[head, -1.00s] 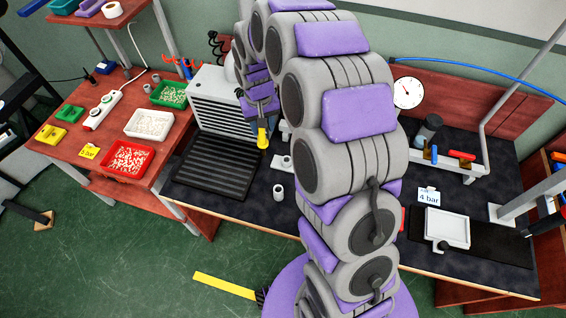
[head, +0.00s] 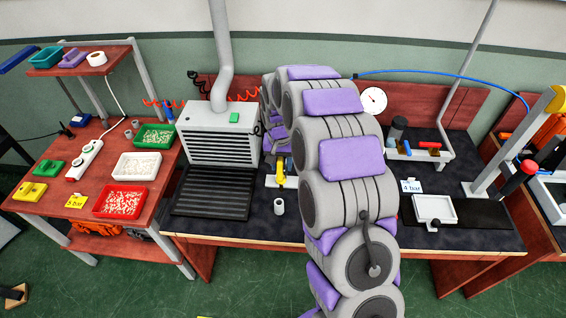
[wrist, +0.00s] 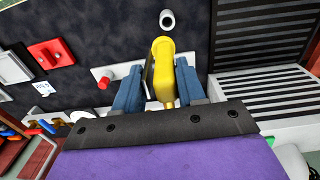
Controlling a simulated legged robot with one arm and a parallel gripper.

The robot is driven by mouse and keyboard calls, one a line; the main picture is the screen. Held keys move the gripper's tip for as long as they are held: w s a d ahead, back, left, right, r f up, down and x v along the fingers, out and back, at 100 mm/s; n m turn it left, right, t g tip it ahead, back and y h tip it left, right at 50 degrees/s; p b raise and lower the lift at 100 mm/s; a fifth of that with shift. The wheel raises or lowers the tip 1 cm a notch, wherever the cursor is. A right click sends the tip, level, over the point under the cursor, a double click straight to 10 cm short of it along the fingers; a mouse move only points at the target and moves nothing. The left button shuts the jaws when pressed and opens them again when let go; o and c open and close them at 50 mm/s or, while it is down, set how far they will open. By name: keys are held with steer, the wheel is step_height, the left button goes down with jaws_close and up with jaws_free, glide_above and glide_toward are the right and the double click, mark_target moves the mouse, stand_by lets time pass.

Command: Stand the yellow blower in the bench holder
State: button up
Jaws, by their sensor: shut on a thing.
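The yellow blower (wrist: 163,72) is between the blue fingers of my gripper (wrist: 164,68) in the wrist view, and the gripper is shut on it. In the head view the blower (head: 281,172) shows as a small yellow piece beside my arm, over or at a pale plate (head: 270,182) on the dark bench. A short, open grey tube (head: 279,206) stands in front of the plate. I cannot tell which is the holder, or whether the blower touches the plate.
A ribbed black mat (head: 212,192) and a grey vented unit (head: 218,135) stand left of the plate. A white square tray (head: 434,208) and a 4 bar sign (head: 411,187) are at right. My arm hides the middle of the bench.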

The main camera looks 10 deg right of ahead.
mark_target(278, 180)
step_height(278, 180, down, 3)
steer(key=shift+a+f, duration=0.1)
steer(key=shift+a, duration=0.05)
steer(key=shift+f, duration=0.7)
steer(key=shift+a+f, duration=0.15)
steer(key=shift+f, duration=0.45)
steer(key=shift+a, duration=0.45)
steer(key=shift+s, duration=0.1)
stand_by(1.2)
